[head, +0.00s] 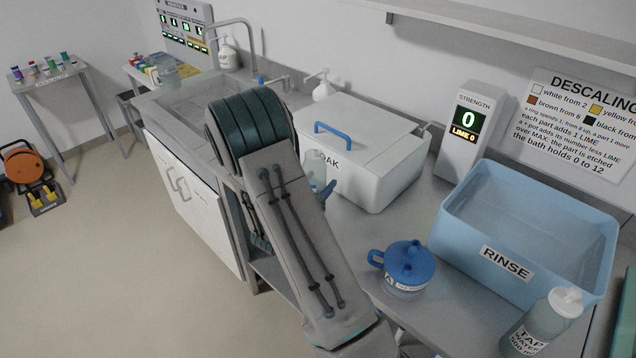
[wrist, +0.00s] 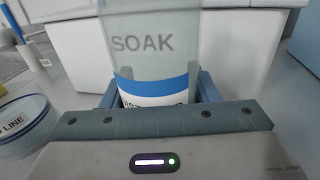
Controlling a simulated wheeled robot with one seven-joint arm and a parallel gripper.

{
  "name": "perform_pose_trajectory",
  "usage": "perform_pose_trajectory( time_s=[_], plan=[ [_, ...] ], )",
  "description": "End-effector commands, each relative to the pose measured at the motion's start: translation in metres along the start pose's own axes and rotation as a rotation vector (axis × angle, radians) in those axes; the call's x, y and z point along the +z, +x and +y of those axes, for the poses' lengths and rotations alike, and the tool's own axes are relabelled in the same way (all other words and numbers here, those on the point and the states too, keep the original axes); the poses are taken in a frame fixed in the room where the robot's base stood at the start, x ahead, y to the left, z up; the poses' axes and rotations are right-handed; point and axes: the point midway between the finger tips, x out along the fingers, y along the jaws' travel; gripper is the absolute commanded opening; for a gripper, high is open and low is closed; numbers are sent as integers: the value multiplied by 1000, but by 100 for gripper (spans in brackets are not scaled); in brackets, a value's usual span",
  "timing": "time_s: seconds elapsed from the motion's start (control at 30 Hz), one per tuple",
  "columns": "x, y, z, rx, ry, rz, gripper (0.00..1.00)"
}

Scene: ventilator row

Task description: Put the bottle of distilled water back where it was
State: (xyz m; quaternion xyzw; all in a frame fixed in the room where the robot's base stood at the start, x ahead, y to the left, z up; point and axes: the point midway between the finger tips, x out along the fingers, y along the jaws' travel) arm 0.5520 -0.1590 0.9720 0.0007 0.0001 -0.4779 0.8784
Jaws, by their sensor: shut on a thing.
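A clear bottle (wrist: 150,45) with a blue band and a white label fills the middle of the wrist view. The label's writing is mostly hidden, so I cannot read whether it says distilled water. My gripper (wrist: 157,92) is shut on this bottle, with a blue finger on each side of it. The bottle stands upright in front of the white SOAK box, whose lettering shows through it. In the head view the bottle (head: 317,168) is partly hidden behind my arm. Its base is hidden in both views.
The SOAK box (head: 372,165) has a blue lid handle. A blue-lidded jug (head: 408,265), a blue RINSE tub (head: 465,226) and a TAP WATER bottle (head: 545,322) stand to the right. A blue-rimmed round container (wrist: 22,122) is at left in the wrist view. A sink (head: 185,100) lies behind my arm.

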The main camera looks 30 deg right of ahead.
Motion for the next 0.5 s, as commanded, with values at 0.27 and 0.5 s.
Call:
perform_pose_trajectory(
  time_s=[0.27, 0.5],
  plan=[
    [-3, 0, 0, 0, 0, 0, 76],
    [-1, 0, 0, 0, 0, 0, 76]
  ],
)
